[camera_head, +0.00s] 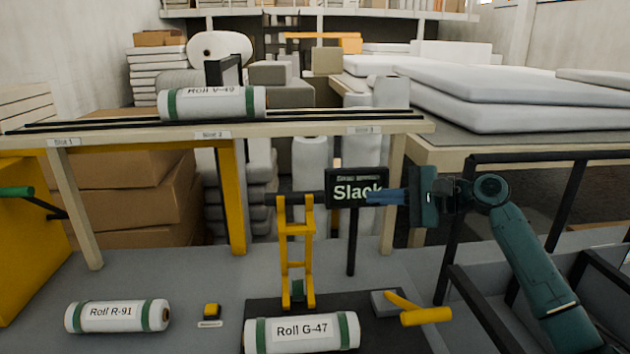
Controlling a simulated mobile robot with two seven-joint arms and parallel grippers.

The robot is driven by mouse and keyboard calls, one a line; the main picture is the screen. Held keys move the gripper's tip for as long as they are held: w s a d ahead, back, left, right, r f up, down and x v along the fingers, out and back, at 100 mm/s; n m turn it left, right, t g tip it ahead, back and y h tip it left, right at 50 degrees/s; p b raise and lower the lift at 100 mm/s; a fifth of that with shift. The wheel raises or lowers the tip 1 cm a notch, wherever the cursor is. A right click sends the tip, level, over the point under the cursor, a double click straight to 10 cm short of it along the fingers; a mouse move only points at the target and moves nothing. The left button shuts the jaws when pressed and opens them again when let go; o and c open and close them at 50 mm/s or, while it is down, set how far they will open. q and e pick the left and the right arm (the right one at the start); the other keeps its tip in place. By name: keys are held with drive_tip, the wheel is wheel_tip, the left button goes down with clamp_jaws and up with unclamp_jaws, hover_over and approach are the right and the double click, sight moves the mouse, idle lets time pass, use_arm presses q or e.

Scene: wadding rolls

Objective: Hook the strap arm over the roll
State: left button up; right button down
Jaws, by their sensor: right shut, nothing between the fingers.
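Roll G-47 (302,333), white with green bands, lies on a dark mat (395,338) at the front. A yellow upright frame (296,250), which looks like the strap arm, stands just behind it, apart from the roll's top as far as I can tell. A sign reading "Slack" (343,191) stands right of the frame on a black post. My right gripper (372,197) is shut and empty, its blue fingers pointing left and overlapping the sign's right side in the picture. Whether they touch the sign cannot be told. My left gripper is not in view.
A yellow lever (425,315) on a grey block sits right of roll G-47. Another roll (212,103) rests on the slotted rear table (300,128). Dark rails (475,305) stand at right.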

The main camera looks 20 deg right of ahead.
drive_tip(key=p+x, duration=0.2)
drive_tip(key=x, duration=0.8)
drive_tip(key=shift+w+r, duration=0.15)
drive_tip(key=shift+w, duration=0.05)
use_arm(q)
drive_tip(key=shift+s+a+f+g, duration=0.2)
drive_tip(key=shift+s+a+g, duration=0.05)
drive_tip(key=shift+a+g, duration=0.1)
use_arm(e)
drive_tip(key=shift+a, duration=0.15)
